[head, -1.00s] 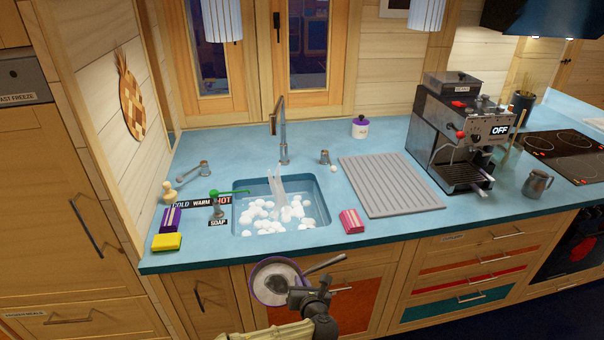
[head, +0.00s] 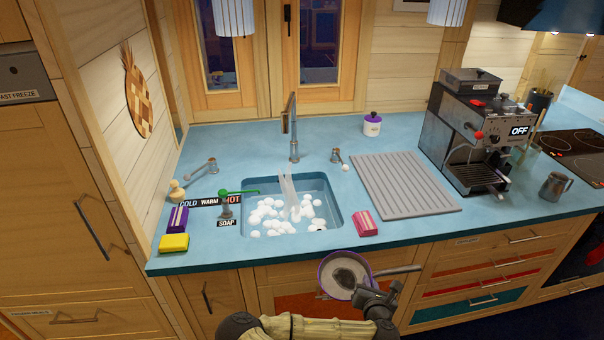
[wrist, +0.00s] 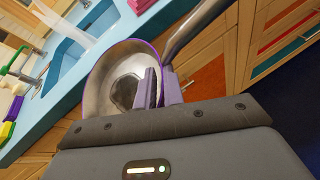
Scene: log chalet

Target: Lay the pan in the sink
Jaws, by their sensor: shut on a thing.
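The pan (head: 336,274) is a small metal pan with a purple rim, a dark patch inside and a grey handle pointing right. My gripper (head: 366,294) is shut on the pan at its near right edge and holds it in front of the counter, below the counter top. The pan is tilted, its inside facing my camera. In the wrist view the pan (wrist: 110,72) fills the middle, its rim between the fingers (wrist: 158,88). The sink (head: 336,203) is a blue basin with running water and several white foam blobs, beyond and left of the pan.
A pink sponge (head: 366,224) lies on the counter right of the sink. A soap dispenser (head: 226,203) and a yellow sponge (head: 174,243) are on the left. The tap (head: 293,130) stands behind the sink. A grey drying mat (head: 404,184) and a coffee machine (head: 474,140) are right.

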